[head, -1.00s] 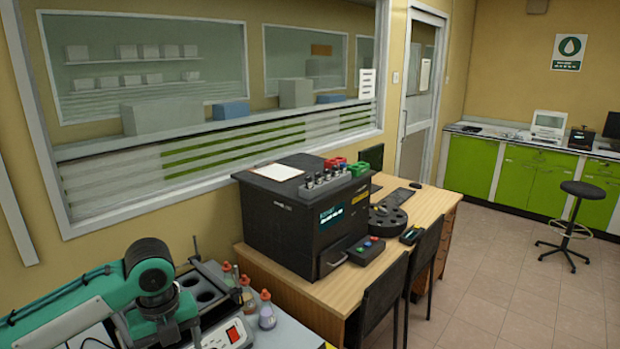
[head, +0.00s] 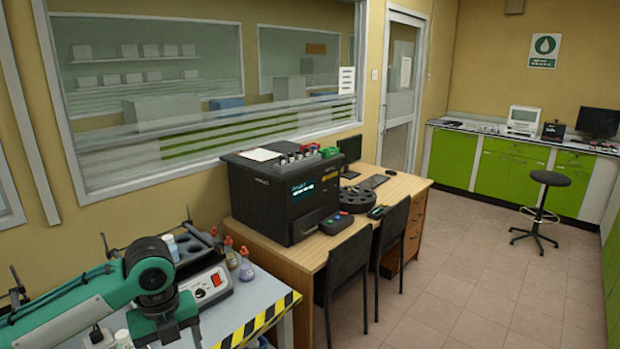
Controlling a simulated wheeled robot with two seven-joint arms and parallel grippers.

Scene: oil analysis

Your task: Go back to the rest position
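My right arm and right gripper are not in view.
A heater block with a red switch (head: 208,284) and bottles (head: 246,265) stand on the near bench beside my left arm. A black analyser (head: 280,198) sits on a wooden desk (head: 405,186) with two chairs (head: 348,270).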

